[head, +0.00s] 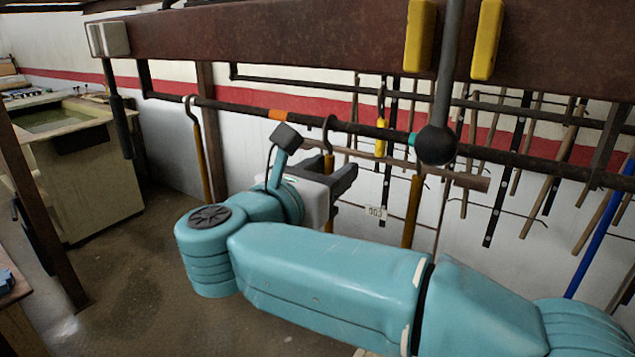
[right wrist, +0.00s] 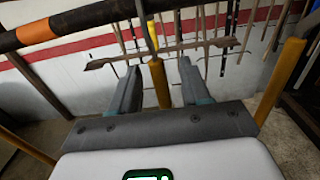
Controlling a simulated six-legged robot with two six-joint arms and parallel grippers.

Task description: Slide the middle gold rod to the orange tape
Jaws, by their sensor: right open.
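Several gold rods hang by hooks from a dark rail (head: 240,107). The middle gold rod (head: 329,164) hangs right of the orange tape (head: 278,115), its lower part hidden behind my gripper in the head view. The left gold rod (head: 202,165) is left of the tape, and the right gold rod (head: 412,210) hangs further right. My right gripper (head: 343,190) is open around the middle rod. In the right wrist view the middle rod (right wrist: 160,84) stands between the two spread fingers, with gaps visible at both sides. The orange tape (right wrist: 38,32) is upper left there. My left gripper is not in view.
A teal tape band (head: 412,139) is on the rail further right. A grey rod with a dark ball (head: 436,145) hangs in front of the rail. A rusty beam (head: 300,40) runs above. Racks of tools hang behind, by the wall.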

